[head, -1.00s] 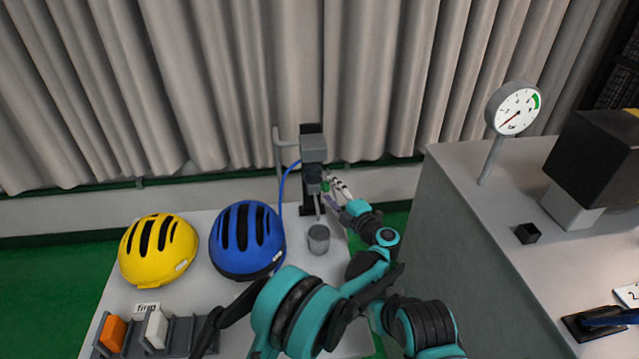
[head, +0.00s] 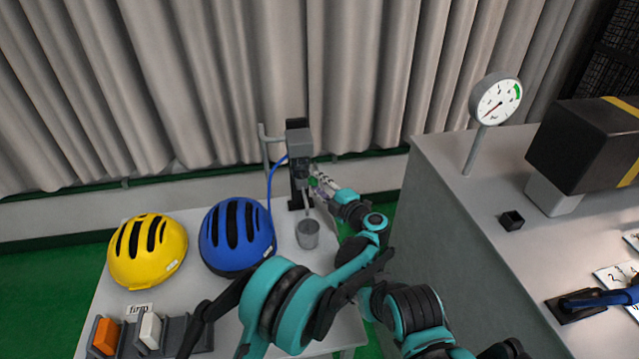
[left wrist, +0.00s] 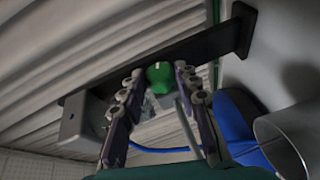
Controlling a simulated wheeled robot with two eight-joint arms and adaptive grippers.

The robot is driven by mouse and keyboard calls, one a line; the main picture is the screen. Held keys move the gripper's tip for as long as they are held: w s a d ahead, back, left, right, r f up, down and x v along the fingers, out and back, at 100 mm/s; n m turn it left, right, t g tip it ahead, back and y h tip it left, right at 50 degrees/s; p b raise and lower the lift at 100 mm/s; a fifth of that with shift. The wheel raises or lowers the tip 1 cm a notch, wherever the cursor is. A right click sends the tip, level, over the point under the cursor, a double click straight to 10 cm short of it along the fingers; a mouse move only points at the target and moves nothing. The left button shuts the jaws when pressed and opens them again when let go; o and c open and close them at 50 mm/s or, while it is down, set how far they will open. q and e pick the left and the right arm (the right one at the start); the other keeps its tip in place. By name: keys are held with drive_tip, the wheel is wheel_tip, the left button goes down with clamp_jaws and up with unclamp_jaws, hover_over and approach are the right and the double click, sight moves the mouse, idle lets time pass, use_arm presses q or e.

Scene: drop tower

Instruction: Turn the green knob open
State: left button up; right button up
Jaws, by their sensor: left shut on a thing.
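The green knob (left wrist: 160,73) shows between the two fingers of my left gripper (left wrist: 155,85) in the left wrist view. In the head view the knob (head: 313,181) is a small green spot on the right side of the grey tap unit (head: 299,144), partly hidden by my left gripper (head: 320,186). The left gripper is shut on the knob. A grey metal cup (head: 307,236) stands below the spout, and its rim also shows at the right of the left wrist view (left wrist: 283,143). My right gripper is not in view.
A blue helmet (head: 237,236) and a yellow helmet (head: 147,250) sit left of the cup on the light table (head: 190,290). A blue hose (head: 271,187) runs from the tap unit. A grey counter (head: 440,190) with a dial gauge (head: 494,100) stands at the right.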

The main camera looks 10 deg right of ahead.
use_arm(q)
drive_tip(key=shift+w+a+r+m+g+h+p, duration=0.1)
drive_tip(key=shift+w+r+m+g+h+p, duration=0.35)
drive_tip(key=shift+g+p, duration=1.65)
drive_tip(key=shift+w+d+r+m+g+h+p, duration=0.15)
drive_tip(key=shift+m+g+p, duration=0.45)
drive_tip(key=shift+g+p, duration=1.55)
drive_tip(key=shift+w+a+r+m+g+h+p, duration=0.15)
drive_tip(key=shift+r+m+g+h+p, duration=0.3)
drive_tip(key=shift+g+p, duration=1.65)
drive_tip(key=shift+f+t+p, duration=0.1)
drive_tip(key=shift+t+p, duration=0.35)
drive_tip(key=o, duration=1.1)
drive_tip(key=shift+f, duration=0.1)
drive_tip(key=shift+o, duration=0.2)
drive_tip(key=v, duration=0.7)
drive_tip(key=shift+r, duration=0.25)
